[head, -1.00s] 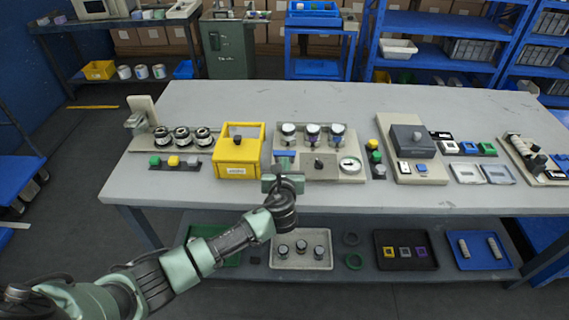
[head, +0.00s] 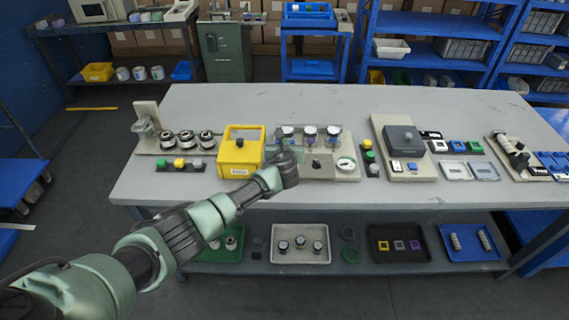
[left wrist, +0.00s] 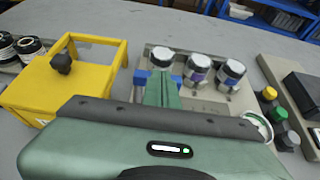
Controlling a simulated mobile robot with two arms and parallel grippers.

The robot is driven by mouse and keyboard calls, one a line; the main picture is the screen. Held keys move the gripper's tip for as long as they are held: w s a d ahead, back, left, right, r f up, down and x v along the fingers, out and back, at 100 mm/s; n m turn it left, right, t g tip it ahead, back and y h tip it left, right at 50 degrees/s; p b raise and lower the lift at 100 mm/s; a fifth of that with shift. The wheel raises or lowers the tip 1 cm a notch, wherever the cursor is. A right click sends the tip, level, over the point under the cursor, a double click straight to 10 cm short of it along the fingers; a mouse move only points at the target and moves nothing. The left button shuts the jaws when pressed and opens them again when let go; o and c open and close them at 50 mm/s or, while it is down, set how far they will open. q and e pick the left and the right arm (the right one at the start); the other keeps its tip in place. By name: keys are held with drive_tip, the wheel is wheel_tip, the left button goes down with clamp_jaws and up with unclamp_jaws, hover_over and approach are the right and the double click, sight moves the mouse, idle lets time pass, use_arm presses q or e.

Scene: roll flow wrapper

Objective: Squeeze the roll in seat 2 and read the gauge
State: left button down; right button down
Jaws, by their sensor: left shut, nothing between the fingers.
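Seat numbers cannot be read. The middle roll also shows in the left wrist view (left wrist: 198,68). A round white gauge (head: 346,164) sits at the fixture's front right; its reading is too small to tell. My left gripper (left wrist: 163,88) is shut and empty, in front of the left roll and a blue part (left wrist: 142,78). Whether it touches them cannot be told. My right gripper is not in view.
A yellow frame box (head: 240,158) stands close to the left of my gripper. A dark knob (head: 317,163) is on the fixture's front. Coloured buttons (head: 369,157) and a grey-lidded device (head: 404,139) stand to the right. The front table strip is clear.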

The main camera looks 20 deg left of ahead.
use_arm(q)
drive_tip(key=shift+w+a+r+b, duration=0.1)
drive_tip(key=shift+w+a+b, duration=0.15)
drive_tip(key=shift+w, duration=0.55)
drive_tip(key=shift+w+a+r+b, duration=0.1)
drive_tip(key=shift+w+a+b, duration=0.15)
drive_tip(key=shift+w, duration=0.5)
